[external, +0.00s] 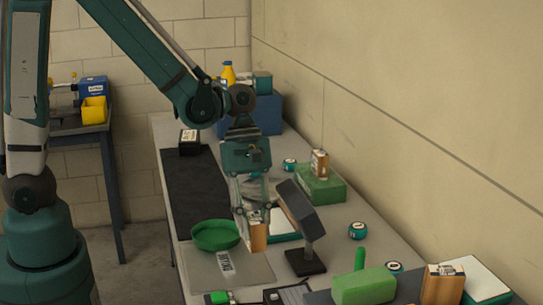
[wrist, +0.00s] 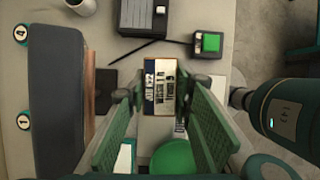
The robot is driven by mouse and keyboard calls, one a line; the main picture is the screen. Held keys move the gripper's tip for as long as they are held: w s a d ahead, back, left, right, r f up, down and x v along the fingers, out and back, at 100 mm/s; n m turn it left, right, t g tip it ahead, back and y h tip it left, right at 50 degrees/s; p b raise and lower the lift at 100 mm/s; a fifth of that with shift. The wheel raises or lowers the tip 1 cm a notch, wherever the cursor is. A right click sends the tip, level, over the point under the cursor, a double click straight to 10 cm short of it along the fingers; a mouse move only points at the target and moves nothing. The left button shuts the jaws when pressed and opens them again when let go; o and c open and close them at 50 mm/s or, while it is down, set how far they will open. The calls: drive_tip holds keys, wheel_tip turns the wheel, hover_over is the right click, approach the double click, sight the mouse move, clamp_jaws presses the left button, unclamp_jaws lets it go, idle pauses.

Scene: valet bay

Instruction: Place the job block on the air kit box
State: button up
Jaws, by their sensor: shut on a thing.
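My gripper (external: 254,225) is shut on a wood-sided block (external: 258,238), held upright above the bench. The wrist view shows my gripper (wrist: 160,95) with the block's labelled top (wrist: 160,79) between the fingers; the print is too small to read, but it seems to be the job block. A dark ribbed box (wrist: 142,20) with a white knob and a black cord lies beyond the block in the wrist view, and at the bottom edge of the external view (external: 293,294). It may be the air kit box; no readable name confirms it.
A tilted dark panel (external: 301,208) on a stand is close right of my gripper. A green bowl (external: 215,235) is to the left. A small green-topped box (wrist: 207,43) sits near the ribbed box. A green box (external: 320,186) bears another block (external: 320,162).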

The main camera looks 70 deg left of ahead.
sight(256, 217)
drive_tip(key=shift+r, duration=0.2)
idle(0.3)
wheel_tip(256, 217, up, 17)
drive_tip(key=w+a+r+n+t, duration=0.1)
drive_tip(key=w+a+n, duration=0.3)
drive_tip(key=a, duration=1)
drive_tip(key=w+a+r+n+t+y, duration=0.1)
drive_tip(key=w+a+n, duration=0.1)
drive_tip(key=w+a, duration=0.8)
drive_tip(key=w+a+r+n+t, duration=0.1)
drive_tip(key=w+a+n, duration=0.1)
drive_tip(key=a, duration=1.5)
drive_tip(key=s+a+f+n+y, duration=0.1)
drive_tip(key=s+a+n, duration=0.15)
drive_tip(key=a, duration=1.25)
drive_tip(key=s+a+n+y, duration=0.1)
drive_tip(key=s+a+n, duration=0.15)
drive_tip(key=a, duration=1.25)
drive_tip(key=s+a+f+n, duration=0.1)
drive_tip(key=s+a+n, duration=0.1)
drive_tip(key=s+a, duration=0.45)
drive_tip(key=s+a+f+n+t+y+p, duration=0.1)
drive_tip(key=s+a, duration=0.3)
drive_tip(key=a, duration=0.6)
drive_tip(key=s+a+n, duration=0.2)
drive_tip(key=s+a, duration=0.3)
drive_tip(key=a, duration=0.4)
wheel_tip(256, 217, down, 11)
drive_tip(key=shift+w+d+f, duration=0.15)
drive_tip(key=shift+w+d, duration=0.1)
